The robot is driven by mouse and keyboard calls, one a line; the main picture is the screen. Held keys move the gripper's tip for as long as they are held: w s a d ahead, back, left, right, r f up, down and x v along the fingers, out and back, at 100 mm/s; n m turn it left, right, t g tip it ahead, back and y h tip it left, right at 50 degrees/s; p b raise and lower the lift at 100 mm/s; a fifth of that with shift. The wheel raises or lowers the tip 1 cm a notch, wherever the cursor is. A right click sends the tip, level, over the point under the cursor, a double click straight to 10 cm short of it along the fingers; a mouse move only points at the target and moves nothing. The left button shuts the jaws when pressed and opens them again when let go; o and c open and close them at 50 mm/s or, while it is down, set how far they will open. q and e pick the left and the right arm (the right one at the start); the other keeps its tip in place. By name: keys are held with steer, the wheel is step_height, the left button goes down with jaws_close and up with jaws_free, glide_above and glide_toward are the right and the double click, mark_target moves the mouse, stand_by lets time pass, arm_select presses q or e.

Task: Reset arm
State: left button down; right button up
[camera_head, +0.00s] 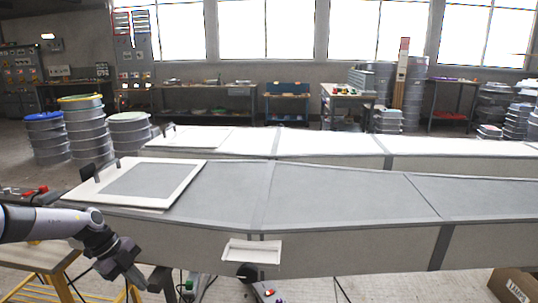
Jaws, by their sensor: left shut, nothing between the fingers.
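My left arm comes in from the left edge, and its gripper (136,277) points down and to the right. It is shut and empty, in front of the near mould (340,198) and below its top edge. It touches nothing that I can make out. My right gripper is out of view.
A white-rimmed frame with a grey panel (152,180) lies on the mould's left end. A small white tray (252,251) sticks out from the mould's front side. A wooden-topped stand (40,262) is below my left arm. A cardboard box (513,286) stands at the lower right.

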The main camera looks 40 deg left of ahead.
arm_select(q)
steer(key=w+d+f+n+t+h, duration=0.1)
steer(key=d+f+t, duration=0.1)
steer(key=d+f, duration=0.35)
steer(key=d+f+t+h, duration=0.2)
steer(key=d+f, duration=0.1)
steer(key=d, duration=0.5)
steer(key=s+d+f+n+t+y, duration=0.1)
steer(key=d+n, duration=0.5)
steer(key=d, duration=0.6)
steer(key=s+d+f+n+t+y+p, duration=0.1)
steer(key=s+d+n+y, duration=0.3)
steer(key=d, duration=0.9)
steer(key=f+n+t, duration=0.1)
steer(key=n, duration=0.2)
steer(key=shift+d+f, duration=0.15)
steer(key=shift+d, duration=0.05)
steer(key=shift+a, duration=0.1)
